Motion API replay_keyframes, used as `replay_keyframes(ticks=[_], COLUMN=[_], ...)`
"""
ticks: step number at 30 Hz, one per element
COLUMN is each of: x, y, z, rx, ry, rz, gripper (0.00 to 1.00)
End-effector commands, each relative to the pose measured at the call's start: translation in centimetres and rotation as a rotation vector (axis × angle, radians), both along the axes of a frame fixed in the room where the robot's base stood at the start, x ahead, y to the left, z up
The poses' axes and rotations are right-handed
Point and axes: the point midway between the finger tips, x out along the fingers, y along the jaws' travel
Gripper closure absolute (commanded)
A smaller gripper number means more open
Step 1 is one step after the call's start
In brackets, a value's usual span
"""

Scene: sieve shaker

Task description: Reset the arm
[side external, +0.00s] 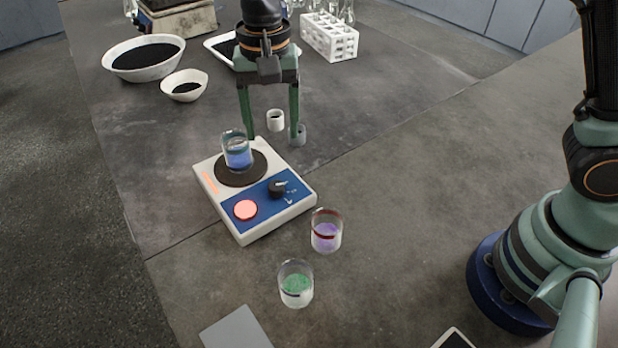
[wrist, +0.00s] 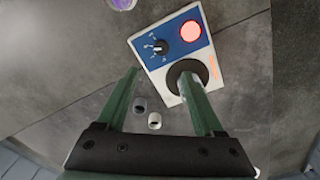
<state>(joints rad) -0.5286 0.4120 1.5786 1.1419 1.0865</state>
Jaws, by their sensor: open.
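My gripper (side external: 272,137) hangs open and empty, fingers down, just behind the sieve shaker; it also shows open in the wrist view (wrist: 160,76). The shaker (side external: 232,222) is a white box with a blue panel, a glowing red button (side external: 246,210), a black dial (side external: 277,187) and a round black platform. It also shows in the wrist view (wrist: 155,65). A glass jar with blue contents (side external: 238,152) stands upright on the platform. In the wrist view my right-hand finger covers part of the platform, and I cannot make out that jar.
A purple-filled jar (side external: 326,230) and a green-filled jar (side external: 296,284) stand in front of the shaker. Two small cups (side external: 276,119) (side external: 299,136) are near my fingers. Bowls of black grains (side external: 144,72) (side external: 185,98) and a white rack (side external: 329,45) stand behind. The right-hand bench is mostly clear.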

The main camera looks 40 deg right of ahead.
Motion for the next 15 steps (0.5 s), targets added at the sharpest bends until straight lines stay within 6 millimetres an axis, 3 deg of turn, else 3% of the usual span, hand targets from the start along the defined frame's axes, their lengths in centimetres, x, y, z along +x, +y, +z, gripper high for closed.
replay_keyframes(ticks=[7, 15], x=[-0.6, -3.7], y=[-5.9, -13.7], z=[4.2, 7.5], rx=[0.036, 0.024], ry=[-0.100, -0.253], rz=[0.103, 0.272], gripper=[0.31, 0.31])
